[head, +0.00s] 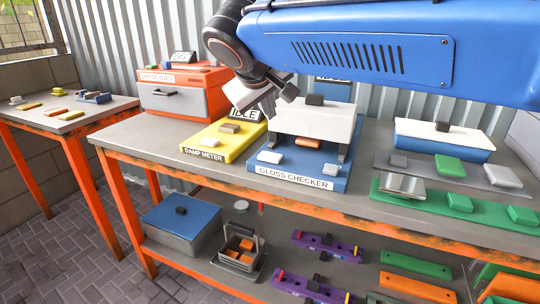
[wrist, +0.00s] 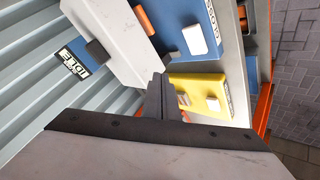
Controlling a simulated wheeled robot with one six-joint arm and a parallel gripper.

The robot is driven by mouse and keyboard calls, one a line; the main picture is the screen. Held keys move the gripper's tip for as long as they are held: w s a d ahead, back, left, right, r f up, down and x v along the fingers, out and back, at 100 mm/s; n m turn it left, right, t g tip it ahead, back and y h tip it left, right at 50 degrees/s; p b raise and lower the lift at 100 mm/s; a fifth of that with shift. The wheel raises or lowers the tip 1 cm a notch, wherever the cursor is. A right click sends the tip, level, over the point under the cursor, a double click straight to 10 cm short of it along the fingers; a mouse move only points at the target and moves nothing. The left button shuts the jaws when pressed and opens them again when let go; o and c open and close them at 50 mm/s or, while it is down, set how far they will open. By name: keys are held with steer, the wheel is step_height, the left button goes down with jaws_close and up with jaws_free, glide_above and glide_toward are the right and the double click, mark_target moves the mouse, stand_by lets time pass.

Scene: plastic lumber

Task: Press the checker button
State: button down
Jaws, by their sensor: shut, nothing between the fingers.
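The gloss checker (head: 262,171) is a blue base with a white hood (head: 330,120) standing over its rear part. Its white button (head: 270,157) sits on the front left of the base; it also shows in the wrist view (wrist: 195,39). An orange block (head: 307,142) lies under the hood. My gripper (head: 268,112) is shut and empty, above and behind the button, by the left end of the hood. In the wrist view its dark fingers (wrist: 160,97) point between the hood and the yellow damp meter (wrist: 200,92). I cannot tell whether they touch the hood.
The yellow damp meter (head: 216,146) stands left of the checker, with an orange oven (head: 180,92) beyond it. Green and grey trays with blocks (head: 455,200) are at the right. A blue sign reading IDLE (wrist: 72,62) stands behind the hood.

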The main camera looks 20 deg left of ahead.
mark_target(269, 158)
steer(key=shift+f, duration=4.1)
steer(key=shift+f, duration=0.15)
steer(key=shift+f, duration=0.25)
steer(key=shift+f, duration=0.55)
steer(key=shift+r, duration=0.95)
steer(key=shift+r, duration=0.1)
steer(key=shift+r, duration=2.4)
